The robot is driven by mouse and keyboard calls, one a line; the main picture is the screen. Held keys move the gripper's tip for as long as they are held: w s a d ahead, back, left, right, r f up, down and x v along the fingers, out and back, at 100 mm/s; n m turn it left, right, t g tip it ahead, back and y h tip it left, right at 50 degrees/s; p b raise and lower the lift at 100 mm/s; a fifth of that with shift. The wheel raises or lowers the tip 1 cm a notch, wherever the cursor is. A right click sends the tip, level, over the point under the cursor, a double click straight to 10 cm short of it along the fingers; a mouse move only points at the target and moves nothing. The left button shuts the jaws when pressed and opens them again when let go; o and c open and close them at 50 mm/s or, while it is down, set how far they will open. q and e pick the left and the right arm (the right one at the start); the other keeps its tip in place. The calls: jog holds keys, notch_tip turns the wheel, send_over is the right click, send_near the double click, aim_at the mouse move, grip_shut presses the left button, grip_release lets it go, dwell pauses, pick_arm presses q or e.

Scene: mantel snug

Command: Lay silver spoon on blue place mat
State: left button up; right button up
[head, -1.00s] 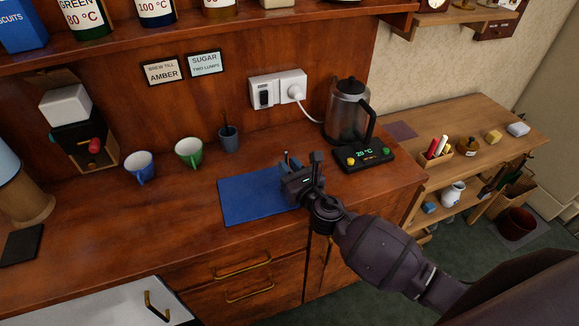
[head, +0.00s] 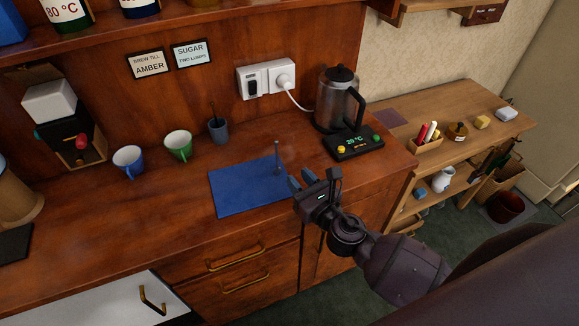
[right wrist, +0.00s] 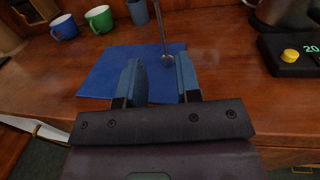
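The blue place mat (head: 238,190) lies flat on the wooden counter; it also shows in the right wrist view (right wrist: 108,72). The thin silver spoon (head: 278,158) is nearly upright at the mat's right side, handle up and bowl low. In the right wrist view the spoon (right wrist: 163,38) shows just beyond my fingertips, its bowl at or just over the mat; contact is unclear. My right gripper (head: 301,180) is at the mat's right front corner, apart from the spoon. Its blue fingers (right wrist: 160,72) are spread with nothing between them. My left gripper is not in view.
A grey cup (head: 218,132) with a dark stick-like item, a green cup (head: 178,146) and a blue cup (head: 129,160) stand behind and left of the mat. A kettle (head: 333,100) and its control base (head: 352,146) stand at the right. The counter left of the mat is clear.

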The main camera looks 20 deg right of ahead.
jog(key=shift+s+d, duration=0.15)
jog(key=shift+s, duration=0.55)
jog(key=shift+s+d, duration=0.1)
jog(key=shift+s, duration=0.55)
jog(key=s+d+f+n+g+h, duration=0.1)
jog(key=s+f+n, duration=0.3)
jog(key=n, duration=0.7)
jog(key=s+d+f+n+g+h, duration=0.1)
jog(key=s+d+f+n+g, duration=0.2)
jog(key=n, duration=0.9)
jog(key=s+d+f+n+g+h, duration=0.1)
jog(key=s+d+f+n+g, duration=0.1)
jog(key=s+f+n, duration=0.4)
jog(key=s+d+n, duration=0.1)
jog(key=n, duration=0.4)
jog(key=shift+d+f+n, duration=0.15)
jog(key=shift+f+n, duration=0.25)
